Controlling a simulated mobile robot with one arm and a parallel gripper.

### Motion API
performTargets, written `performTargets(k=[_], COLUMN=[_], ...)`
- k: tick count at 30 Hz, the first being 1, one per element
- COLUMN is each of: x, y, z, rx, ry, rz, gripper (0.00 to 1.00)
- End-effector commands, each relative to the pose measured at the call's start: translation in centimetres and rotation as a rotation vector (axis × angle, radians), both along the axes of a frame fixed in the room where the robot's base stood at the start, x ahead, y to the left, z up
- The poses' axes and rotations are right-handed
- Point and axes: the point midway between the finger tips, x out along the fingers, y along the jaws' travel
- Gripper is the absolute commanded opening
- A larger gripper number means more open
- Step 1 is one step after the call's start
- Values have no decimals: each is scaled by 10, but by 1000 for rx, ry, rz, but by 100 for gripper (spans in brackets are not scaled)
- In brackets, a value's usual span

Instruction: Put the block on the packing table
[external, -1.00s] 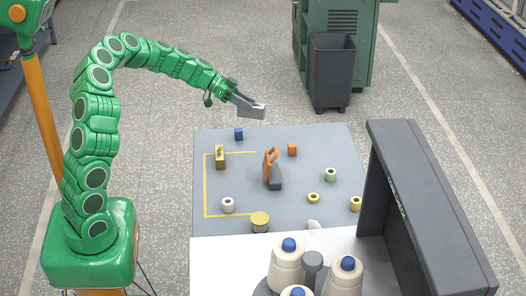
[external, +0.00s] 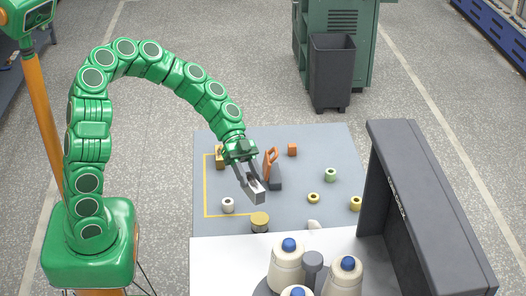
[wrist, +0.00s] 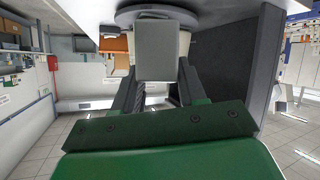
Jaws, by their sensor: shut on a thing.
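My gripper (external: 252,184) points down over the grey table (external: 310,222) with the yellow line and several small items on it. In the wrist view the gripper (wrist: 157,75) is shut on a plain grey block (wrist: 156,48) at its fingertips. In the external view the grey block (external: 258,196) shows at the tip of the gripper, between the yellow line and the orange-handled tool. It appears to be above the table; the exact gap is hard to tell.
The orange-handled tool (external: 270,163) stands close right of my gripper. A white bobbin (external: 228,205) and a yellow round tin (external: 259,222) are near. A dark grey panel (external: 388,190) rises at the right; cones (external: 286,270) stand in front.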

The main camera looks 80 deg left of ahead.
Motion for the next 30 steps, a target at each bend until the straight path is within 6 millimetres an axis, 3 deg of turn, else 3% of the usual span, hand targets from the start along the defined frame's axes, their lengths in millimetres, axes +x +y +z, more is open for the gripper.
performTargets(k=[1, 6, 18, 30], x=[-8, -36, -88, -85], y=[-20, -74, -143, -139], z=[2, 5, 8, -33], rx=[0, 1, 2, 2], ry=[-3, -9, -19, -18], rz=[-51, -195, -415, -403], gripper=[0, 0, 0, 0])
